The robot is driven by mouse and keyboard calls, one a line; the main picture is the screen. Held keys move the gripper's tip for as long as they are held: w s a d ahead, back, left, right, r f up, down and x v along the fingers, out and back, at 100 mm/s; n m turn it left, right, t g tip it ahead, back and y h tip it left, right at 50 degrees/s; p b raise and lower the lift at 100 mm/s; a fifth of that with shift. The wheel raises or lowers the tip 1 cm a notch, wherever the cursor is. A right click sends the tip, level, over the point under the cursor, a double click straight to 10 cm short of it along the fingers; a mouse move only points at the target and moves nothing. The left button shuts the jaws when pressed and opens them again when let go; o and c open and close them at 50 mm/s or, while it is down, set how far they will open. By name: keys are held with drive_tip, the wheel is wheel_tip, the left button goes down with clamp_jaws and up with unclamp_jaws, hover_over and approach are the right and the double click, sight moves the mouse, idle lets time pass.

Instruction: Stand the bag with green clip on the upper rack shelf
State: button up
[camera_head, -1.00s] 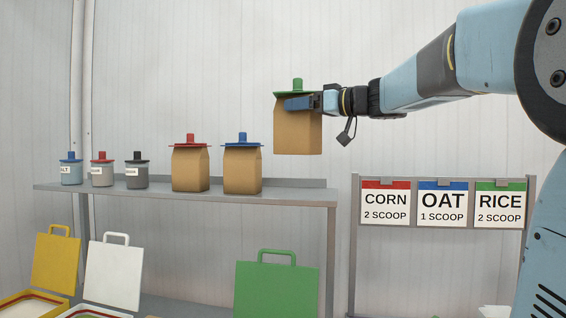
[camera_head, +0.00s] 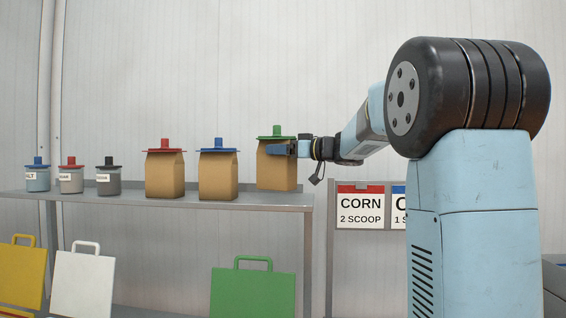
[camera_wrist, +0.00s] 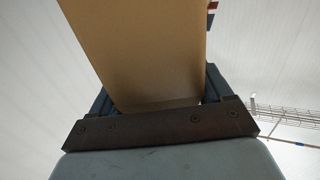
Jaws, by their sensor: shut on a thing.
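The brown paper bag with green clip (camera_head: 276,172) is upright at the right end of the upper rack shelf (camera_head: 120,201). Its bottom is at or just above the shelf's surface; I cannot tell whether it touches. My gripper (camera_head: 283,149) comes in from the right and is shut on the upper part of the bag, just below the green clip. In the wrist view the bag (camera_wrist: 150,50) fills the space between the dark jaws (camera_wrist: 158,98); the clip is not clearly seen there.
A blue-clip bag (camera_head: 218,178) stands left of the held bag with a gap between, and a red-clip bag (camera_head: 165,175) stands beyond it. Small jars (camera_head: 71,180) fill the left end. A sign rack (camera_head: 360,208) is at right.

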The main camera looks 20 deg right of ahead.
sight(282, 161)
drive_tip(key=shift+w+f, duration=0.1)
drive_tip(key=shift+f, duration=1.55)
drive_tip(key=o, duration=1.1)
drive_tip(key=shift+f, duration=0.1)
